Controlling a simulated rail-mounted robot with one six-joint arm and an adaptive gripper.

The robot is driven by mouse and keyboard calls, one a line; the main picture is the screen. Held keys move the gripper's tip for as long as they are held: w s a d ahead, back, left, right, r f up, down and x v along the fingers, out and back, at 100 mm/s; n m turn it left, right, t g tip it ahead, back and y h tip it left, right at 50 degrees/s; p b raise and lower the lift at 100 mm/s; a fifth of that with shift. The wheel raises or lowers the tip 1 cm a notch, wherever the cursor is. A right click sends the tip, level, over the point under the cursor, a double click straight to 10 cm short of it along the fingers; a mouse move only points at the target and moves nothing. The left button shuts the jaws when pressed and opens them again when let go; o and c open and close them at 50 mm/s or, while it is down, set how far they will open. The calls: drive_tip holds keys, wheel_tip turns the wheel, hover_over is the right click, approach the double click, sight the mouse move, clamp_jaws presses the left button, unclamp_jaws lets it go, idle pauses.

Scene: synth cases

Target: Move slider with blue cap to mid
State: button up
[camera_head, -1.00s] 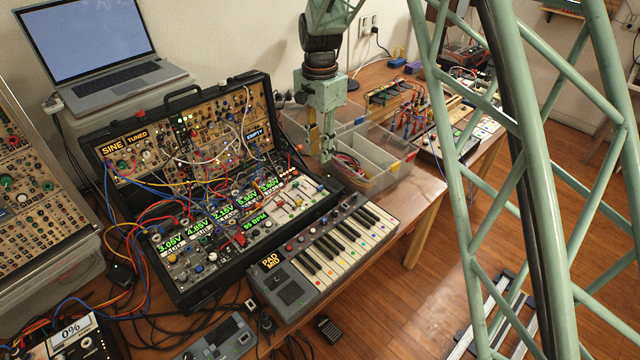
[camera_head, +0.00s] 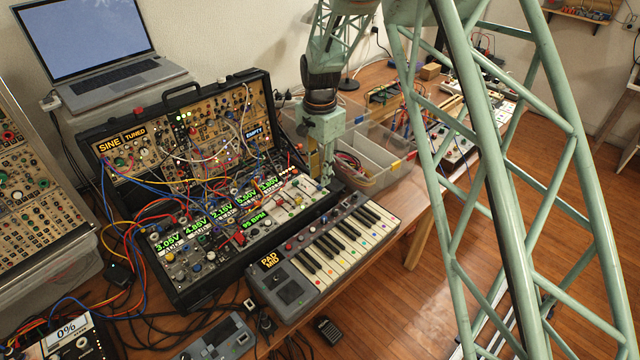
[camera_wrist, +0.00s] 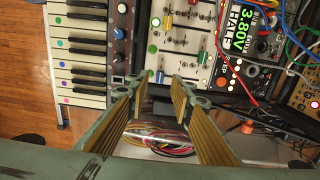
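The slider panel (camera_head: 292,203) is the white module at the right end of the synth case's lower row. It also shows at the top middle of the wrist view (camera_wrist: 188,62), with several small coloured slider caps. In the wrist view my gripper (camera_wrist: 161,80) is open, with nothing held. Contact with the panel cannot be told.
A keyboard (camera_head: 340,240) lies in front of the case, close to my gripper. Patch cables (camera_head: 190,190) cross the case's left and middle. A clear divided bin (camera_head: 375,160) stands to the right. The laptop (camera_head: 105,70) is at the back left.

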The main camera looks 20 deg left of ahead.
sight(320, 187)
drive_tip(key=shift+f, duration=1.7)
clamp_jaws()
